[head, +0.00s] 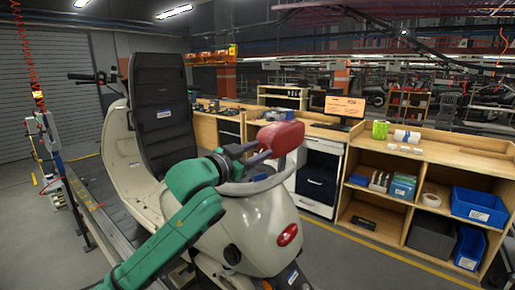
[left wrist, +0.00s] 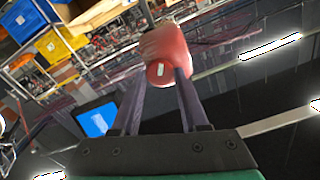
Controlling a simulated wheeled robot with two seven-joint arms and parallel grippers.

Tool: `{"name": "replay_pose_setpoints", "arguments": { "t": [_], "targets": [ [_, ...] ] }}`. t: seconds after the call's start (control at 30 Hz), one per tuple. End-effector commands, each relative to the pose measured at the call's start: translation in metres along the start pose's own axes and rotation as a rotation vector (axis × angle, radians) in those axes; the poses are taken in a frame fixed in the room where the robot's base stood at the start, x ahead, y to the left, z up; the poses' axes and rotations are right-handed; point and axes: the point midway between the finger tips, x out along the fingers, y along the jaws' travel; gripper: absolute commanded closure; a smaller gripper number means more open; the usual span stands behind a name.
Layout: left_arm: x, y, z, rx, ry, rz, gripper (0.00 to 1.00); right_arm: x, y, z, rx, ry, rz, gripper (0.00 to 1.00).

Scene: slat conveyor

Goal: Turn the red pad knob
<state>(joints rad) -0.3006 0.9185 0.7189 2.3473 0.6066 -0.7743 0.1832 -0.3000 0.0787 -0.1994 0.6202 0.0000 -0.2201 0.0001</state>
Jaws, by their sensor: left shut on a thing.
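The red pad knob (head: 282,136) is at the rear of a cream scooter (head: 255,225), above its grab rail. My left gripper (head: 262,153) reaches it from the left, with its dark fingers shut on the pad. In the left wrist view the red pad (left wrist: 165,45) sits between the tips of the two fingers (left wrist: 160,80) and shows a small white mark. The pad's mounting is partly hidden behind the fingers. My right gripper is in neither view.
The scooter's black seat (head: 162,115) stands upright beside my left arm. A wooden shelf (head: 430,160) with blue bins (head: 478,205) is at the right, and a workbench with a monitor (head: 345,107) is behind. Open floor lies between scooter and shelf.

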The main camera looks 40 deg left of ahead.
Motion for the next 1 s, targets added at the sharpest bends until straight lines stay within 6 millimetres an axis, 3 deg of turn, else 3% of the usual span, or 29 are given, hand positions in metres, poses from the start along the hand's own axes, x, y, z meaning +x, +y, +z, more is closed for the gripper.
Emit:
{"name": "replay_pose_setpoints", "arguments": {
  "t": [1.0],
  "targets": [
    [0.0, 0.0, -0.001, 0.965, -0.003, 0.002, 1.0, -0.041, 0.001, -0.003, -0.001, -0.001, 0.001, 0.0]
  ]
}}
